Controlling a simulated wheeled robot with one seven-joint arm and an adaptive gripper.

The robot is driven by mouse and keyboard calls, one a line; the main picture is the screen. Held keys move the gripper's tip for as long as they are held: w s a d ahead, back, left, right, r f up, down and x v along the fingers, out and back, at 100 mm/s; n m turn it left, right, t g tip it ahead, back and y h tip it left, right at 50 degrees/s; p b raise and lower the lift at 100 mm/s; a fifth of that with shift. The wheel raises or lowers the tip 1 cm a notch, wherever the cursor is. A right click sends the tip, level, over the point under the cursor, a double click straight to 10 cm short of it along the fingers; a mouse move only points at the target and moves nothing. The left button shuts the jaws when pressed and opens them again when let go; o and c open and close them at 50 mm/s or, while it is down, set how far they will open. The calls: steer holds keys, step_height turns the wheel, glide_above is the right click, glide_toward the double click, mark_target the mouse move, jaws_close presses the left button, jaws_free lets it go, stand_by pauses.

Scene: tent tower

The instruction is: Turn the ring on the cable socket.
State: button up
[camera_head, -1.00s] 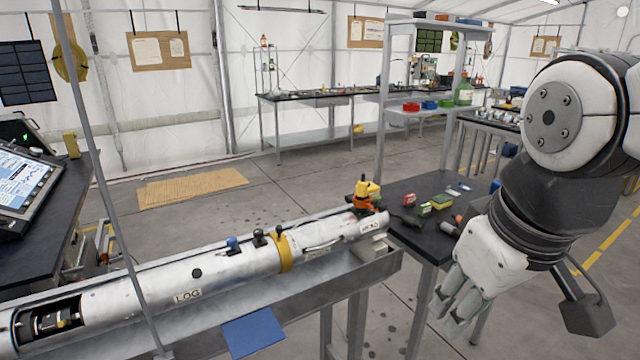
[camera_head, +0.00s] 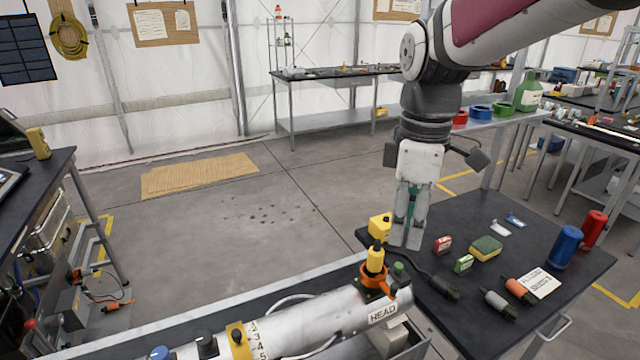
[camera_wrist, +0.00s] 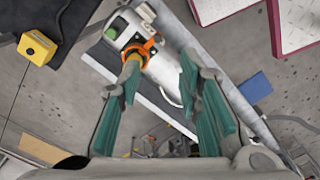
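The metal tube marked HEAD (camera_head: 350,316) lies in the foreground, with an orange ring (camera_head: 376,279) around the fitting on top of its end. A yellow plug (camera_head: 376,258) stands upright in the ring. In the wrist view the orange ring (camera_wrist: 139,49) and yellow plug (camera_wrist: 131,70) show beyond the fingers, near the left fingertip. My gripper (camera_head: 407,237) points down just behind and right of the plug, apart from it in the head view. In the wrist view my gripper (camera_wrist: 160,85) has its green-padded fingers spread, with nothing held between them.
A yellow box (camera_head: 380,226) stands at the corner of the black table (camera_head: 400,312), close to the fingers. A sponge (camera_head: 485,247), small boxes, loose connectors, a blue can (camera_head: 566,247) and a red can (camera_head: 592,229) are on it. The floor behind is open.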

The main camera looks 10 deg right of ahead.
mark_target(394, 285)
steer(key=f, duration=1.4)
steer(key=shift+w, duration=0.2)
steer(key=shift+r, duration=0.1)
jaws_close()
